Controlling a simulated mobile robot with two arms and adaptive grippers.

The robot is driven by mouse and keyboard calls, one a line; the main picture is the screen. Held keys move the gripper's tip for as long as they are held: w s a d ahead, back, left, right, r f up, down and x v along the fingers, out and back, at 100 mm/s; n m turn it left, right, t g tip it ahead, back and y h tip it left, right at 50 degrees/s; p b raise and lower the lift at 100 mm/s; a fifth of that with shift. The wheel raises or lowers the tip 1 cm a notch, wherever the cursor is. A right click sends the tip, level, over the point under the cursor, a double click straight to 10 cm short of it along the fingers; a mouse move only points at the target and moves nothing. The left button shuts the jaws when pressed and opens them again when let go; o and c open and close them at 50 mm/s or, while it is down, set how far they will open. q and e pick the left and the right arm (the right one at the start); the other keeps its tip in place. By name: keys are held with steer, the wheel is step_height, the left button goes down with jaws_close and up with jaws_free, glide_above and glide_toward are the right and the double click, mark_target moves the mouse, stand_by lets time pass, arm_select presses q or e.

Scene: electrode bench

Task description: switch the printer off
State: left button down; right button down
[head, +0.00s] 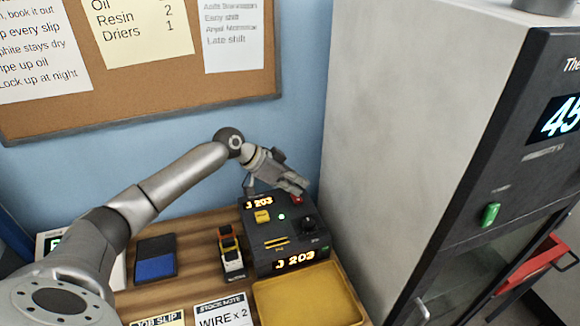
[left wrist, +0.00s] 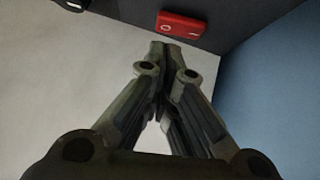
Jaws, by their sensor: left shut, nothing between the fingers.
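The printer (head: 262,238) is a dark box on the wooden bench, with lit orange "J 203" displays, a yellow button, a green light and a black knob. A red rocker switch (head: 297,199) sits at its back right edge, partly hidden by my left gripper. In the left wrist view the red switch (left wrist: 193,27) shows a ring mark and a bar mark. My left gripper (head: 299,189) is shut and empty, its fingertips close to the switch. In the left wrist view the tips (left wrist: 172,51) are just below it; I cannot tell whether they touch. My right gripper is not in view.
A tall grey cabinet (head: 400,110) stands close on the right of the printer. A yellow tray (head: 310,295) lies in front. A small orange-and-white item (head: 230,252) and a blue-and-black pad (head: 155,258) lie to the left. A cork board (head: 220,82) hangs behind.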

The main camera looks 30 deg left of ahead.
arm_select(q)
steer(key=shift+s+f, duration=0.15)
steer(key=shift+f, duration=0.45)
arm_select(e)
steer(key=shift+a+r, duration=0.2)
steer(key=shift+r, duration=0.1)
